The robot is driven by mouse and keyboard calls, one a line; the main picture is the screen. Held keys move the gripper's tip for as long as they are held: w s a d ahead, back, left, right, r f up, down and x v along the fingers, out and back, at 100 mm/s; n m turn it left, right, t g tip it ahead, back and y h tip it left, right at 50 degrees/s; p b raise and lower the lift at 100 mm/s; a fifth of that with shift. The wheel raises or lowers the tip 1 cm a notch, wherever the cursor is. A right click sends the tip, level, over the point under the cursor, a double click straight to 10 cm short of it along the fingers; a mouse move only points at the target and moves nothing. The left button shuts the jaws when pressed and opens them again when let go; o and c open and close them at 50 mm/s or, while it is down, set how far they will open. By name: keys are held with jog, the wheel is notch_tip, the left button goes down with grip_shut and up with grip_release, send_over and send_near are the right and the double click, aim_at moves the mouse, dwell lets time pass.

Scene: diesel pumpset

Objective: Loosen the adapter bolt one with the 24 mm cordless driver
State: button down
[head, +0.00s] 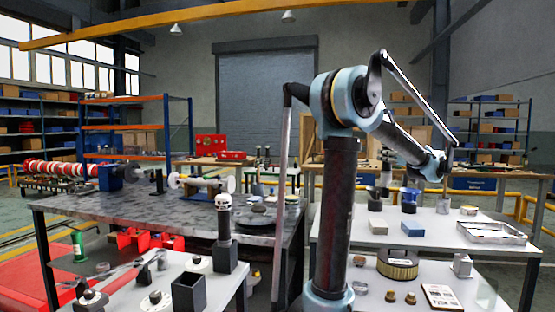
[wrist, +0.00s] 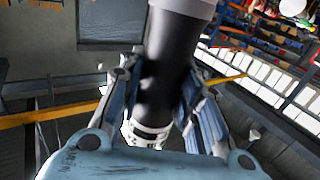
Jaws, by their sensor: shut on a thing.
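In the wrist view my gripper (wrist: 155,125) is shut on a thick black cylindrical body, which looks like the cordless driver (wrist: 172,60). It has a grey end at the top of the picture and a white marked ring near my palm. The driver's size marking cannot be read. In the head view my arm reaches to the right, over the right-hand benches; my fingers and the held driver cannot be made out clearly there. I cannot pick out adapter bolt one in either view.
A similar black tool with a white top (head: 223,205) stands in a dark holder on the front left table. An empty square black holder (head: 188,293) is near it. A round filter (head: 397,264), a metal tray (head: 491,233) and small parts occupy the right benches.

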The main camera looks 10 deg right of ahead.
jog(key=w+a+n+g+y, duration=0.1)
jog(key=w+a+n+y, duration=0.1)
jog(key=w+a, duration=0.35)
jog(key=w+a+n+g+y, duration=0.1)
jog(key=w+a+y, duration=0.15)
jog(key=a, duration=0.65)
jog(key=w+a+n+g+y, duration=0.1)
jog(key=w+a+n+y, duration=0.1)
jog(key=w+a, duration=0.4)
jog(key=w+a+n+g+y, duration=0.1)
jog(key=a+g+y, duration=0.1)
jog(key=a, duration=0.9)
jog(key=w+a+f+n+g+y, duration=0.1)
jog(key=w+a+n+g+y, duration=0.1)
jog(key=a, duration=1)
jog(key=shift+n+y, duration=0.3)
jog(key=shift+y, duration=0.15)
jog(key=shift+f, duration=0.2)
